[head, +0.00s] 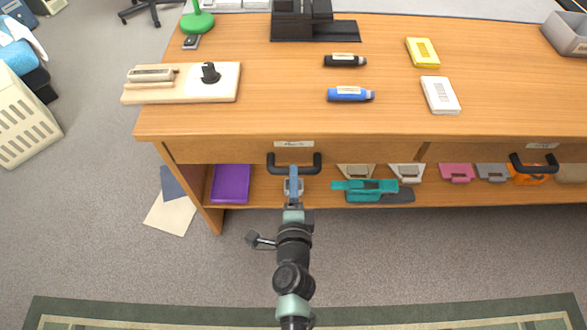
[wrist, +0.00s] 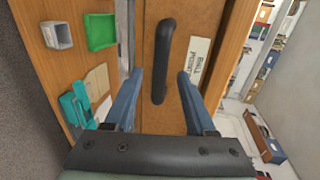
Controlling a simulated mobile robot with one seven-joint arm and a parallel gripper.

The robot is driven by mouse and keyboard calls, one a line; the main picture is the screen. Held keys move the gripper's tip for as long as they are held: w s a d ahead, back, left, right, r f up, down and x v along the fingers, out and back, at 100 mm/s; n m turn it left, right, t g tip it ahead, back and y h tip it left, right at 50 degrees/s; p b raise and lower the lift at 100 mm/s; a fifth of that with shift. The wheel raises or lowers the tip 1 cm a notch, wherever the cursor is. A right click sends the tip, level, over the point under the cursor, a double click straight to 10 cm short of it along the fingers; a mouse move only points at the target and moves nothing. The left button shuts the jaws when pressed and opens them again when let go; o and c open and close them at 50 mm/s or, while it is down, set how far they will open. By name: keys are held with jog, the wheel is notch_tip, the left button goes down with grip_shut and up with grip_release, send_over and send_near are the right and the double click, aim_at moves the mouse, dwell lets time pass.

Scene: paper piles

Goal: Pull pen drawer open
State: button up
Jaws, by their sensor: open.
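The desk has a left drawer (head: 230,150) with a black bar handle (head: 294,168) and a small white label (head: 294,143). Its front looks flush under the desktop edge. My gripper (head: 293,175) is at the middle of this handle, reaching in from the front. In the wrist view the black handle (wrist: 163,60) lies between the two blue fingertips of my gripper (wrist: 160,76), which are apart with a gap on each side. The drawer's label (wrist: 194,66) is beside the right finger; its turned text is hard to read.
A second drawer handle (head: 534,165) is at the right. The shelf below holds a purple folder (head: 231,184), a teal stapler-like item (head: 368,188) and several other things. Blue (head: 349,94) and black (head: 344,60) bottles lie on the desktop. The floor in front is clear.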

aim_at(270, 153)
jog(key=shift+b+x, duration=0.3)
jog(key=shift+x, duration=1.75)
grip_shut()
